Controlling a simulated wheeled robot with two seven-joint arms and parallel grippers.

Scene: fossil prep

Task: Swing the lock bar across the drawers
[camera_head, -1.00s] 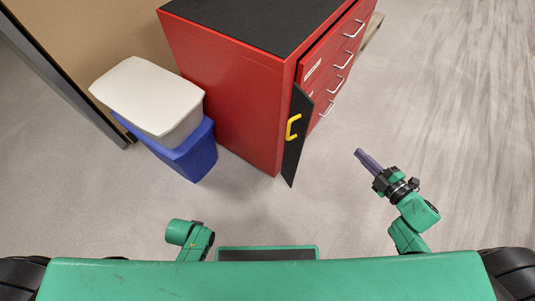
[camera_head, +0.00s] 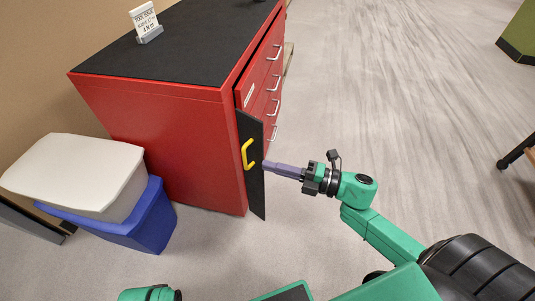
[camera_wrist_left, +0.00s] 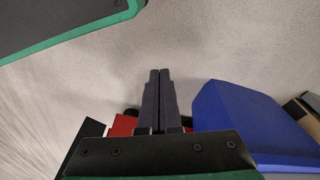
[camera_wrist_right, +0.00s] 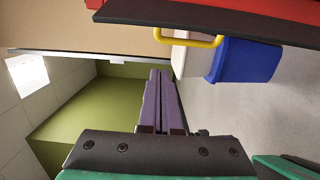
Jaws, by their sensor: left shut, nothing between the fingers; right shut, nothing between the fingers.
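The lock bar (camera_head: 256,190) is a long black panel at the near front corner of the red cabinet (camera_head: 160,140). It stands swung out, not across the drawers (camera_head: 266,100), and carries a yellow handle (camera_head: 247,153). In the right wrist view the bar (camera_wrist_right: 230,22) and handle (camera_wrist_right: 190,40) are at the top. My right gripper (camera_head: 268,165) is shut and empty, its fingertips close to the bar below the handle; I cannot tell if they touch. My left gripper (camera_wrist_left: 159,74) is shut and empty over the floor in the left wrist view.
A blue bin (camera_head: 150,225) with a white lid (camera_head: 75,170) stands left of the cabinet. A small sign (camera_head: 145,20) stands on the black cabinet top. The floor right of the drawers is clear.

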